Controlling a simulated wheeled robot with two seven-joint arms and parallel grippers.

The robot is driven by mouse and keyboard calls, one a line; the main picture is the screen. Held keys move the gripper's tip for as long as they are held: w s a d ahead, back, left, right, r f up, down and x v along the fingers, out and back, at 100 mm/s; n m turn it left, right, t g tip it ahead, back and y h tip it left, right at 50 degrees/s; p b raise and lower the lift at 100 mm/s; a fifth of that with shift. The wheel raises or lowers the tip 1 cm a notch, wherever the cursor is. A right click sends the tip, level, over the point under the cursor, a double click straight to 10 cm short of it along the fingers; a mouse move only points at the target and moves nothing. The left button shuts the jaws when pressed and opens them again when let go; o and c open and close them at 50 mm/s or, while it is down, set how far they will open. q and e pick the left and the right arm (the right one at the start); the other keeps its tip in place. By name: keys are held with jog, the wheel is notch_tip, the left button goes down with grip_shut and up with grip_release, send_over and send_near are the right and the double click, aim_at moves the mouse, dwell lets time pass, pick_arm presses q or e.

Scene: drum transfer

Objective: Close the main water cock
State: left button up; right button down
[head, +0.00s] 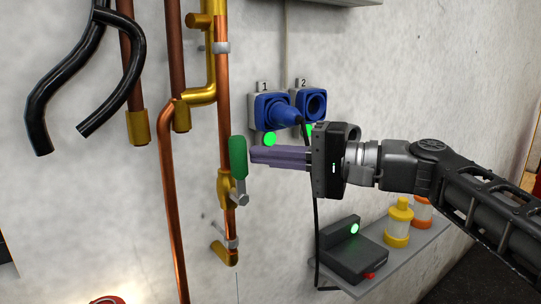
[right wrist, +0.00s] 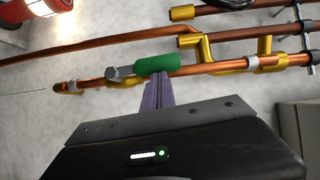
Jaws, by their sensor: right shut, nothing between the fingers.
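The water cock is a brass valve (head: 225,190) on a vertical copper pipe, with a grey lever end and a green handle (head: 238,158). The green handle stands upright, roughly in line with the pipe. It also shows in the right wrist view as a green handle (right wrist: 158,64) lying along the pipe. My right gripper (head: 253,155) is shut and empty, its purple fingers pointing left at the handle's right side. In the right wrist view the fingertips (right wrist: 157,88) end at the handle's edge; I cannot tell whether they touch. My left gripper is not in view.
Other copper pipes (head: 167,200) run left of the valve, and black hoses (head: 75,75) hang at upper left. Blue sockets (head: 312,104) with a plug (head: 271,108) are behind my gripper.

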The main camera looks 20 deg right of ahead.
aim_at(238, 159)
jog(key=a+n, duration=0.1)
jog(key=s+a+n+h, duration=0.1)
jog(key=a+r+n+h+p, duration=0.1)
jog(key=shift+s+a+g, duration=0.1)
jog(key=shift+s+g, duration=0.05)
jog(key=shift+g, duration=0.25)
jog(key=shift+s+a+f+n+h+p, duration=0.1)
jog(key=shift+s+a+n+h+p, duration=0.1)
jog(key=shift+a+n+h, duration=0.3)
jog(key=shift+s+a+f+n+h+p, duration=0.1)
jog(key=shift+s+a+n+h+p, duration=0.1)
jog(key=shift+a+n+h, duration=0.25)
pick_arm(q)
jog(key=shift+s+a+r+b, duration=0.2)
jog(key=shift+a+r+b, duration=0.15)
jog(key=shift+b, duration=0.25)
pick_arm(e)
jog(key=s+a+f+n+h, duration=0.2)
jog(key=a+f+n+h, duration=0.3)
jog(key=shift+a+t, duration=0.25)
jog(key=shift+t, duration=0.15)
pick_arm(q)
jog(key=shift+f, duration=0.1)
pick_arm(e)
jog(key=shift+s, duration=0.1)
